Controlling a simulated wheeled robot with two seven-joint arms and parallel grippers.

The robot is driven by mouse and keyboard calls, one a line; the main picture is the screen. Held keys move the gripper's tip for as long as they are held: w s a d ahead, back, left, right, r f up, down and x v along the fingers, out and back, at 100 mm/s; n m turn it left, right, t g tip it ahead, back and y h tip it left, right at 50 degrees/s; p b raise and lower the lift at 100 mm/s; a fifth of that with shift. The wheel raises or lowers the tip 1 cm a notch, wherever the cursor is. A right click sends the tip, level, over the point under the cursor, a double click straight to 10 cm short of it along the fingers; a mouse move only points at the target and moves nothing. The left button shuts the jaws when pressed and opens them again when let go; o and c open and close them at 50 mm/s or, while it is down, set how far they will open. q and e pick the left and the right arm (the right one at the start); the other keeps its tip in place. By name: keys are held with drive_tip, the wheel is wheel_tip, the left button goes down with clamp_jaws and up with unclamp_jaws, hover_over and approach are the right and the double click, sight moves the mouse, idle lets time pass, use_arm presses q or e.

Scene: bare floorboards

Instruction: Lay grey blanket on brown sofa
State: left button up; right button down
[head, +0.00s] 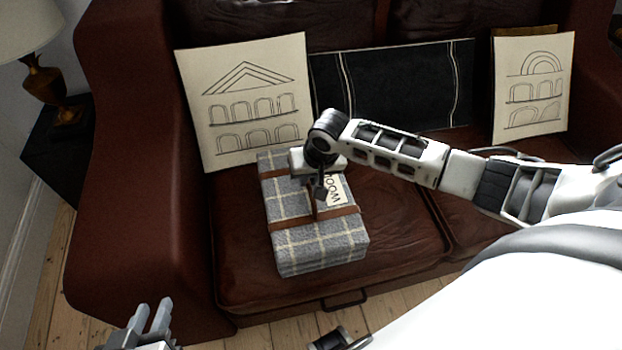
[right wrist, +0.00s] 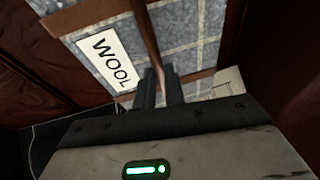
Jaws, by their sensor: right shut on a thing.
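The grey blanket (head: 318,245) is a folded plaid bundle with brown straps and a "WOOL" label. In the head view it is at the left seat of the brown sofa (head: 240,250), and I cannot tell whether its underside touches the cushion. My right gripper (head: 316,198) is over the bundle, shut on its brown strap. The right wrist view shows the fingers (right wrist: 160,88) at the strap, beside the label on the blanket (right wrist: 190,20). My left gripper (head: 150,322) is at the bottom left of the head view, its two fingers apart and empty.
Two cream cushions with building drawings (head: 245,100) (head: 533,90) and a black cushion (head: 395,85) lean on the backrest. A lamp (head: 45,80) stands on a dark side table (head: 45,145) at the left. The right seat is partly hidden behind my right arm.

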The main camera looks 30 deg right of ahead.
sight(310, 185)
drive_tip(key=shift+b+x, duration=0.3)
drive_tip(key=shift+x, duration=0.75)
drive_tip(key=shift+d+f, duration=0.1)
drive_tip(key=shift+f, duration=0.4)
drive_tip(key=c, duration=1.5)
unclamp_jaws()
drive_tip(key=shift+s+f, duration=0.15)
drive_tip(key=shift+f, duration=0.1)
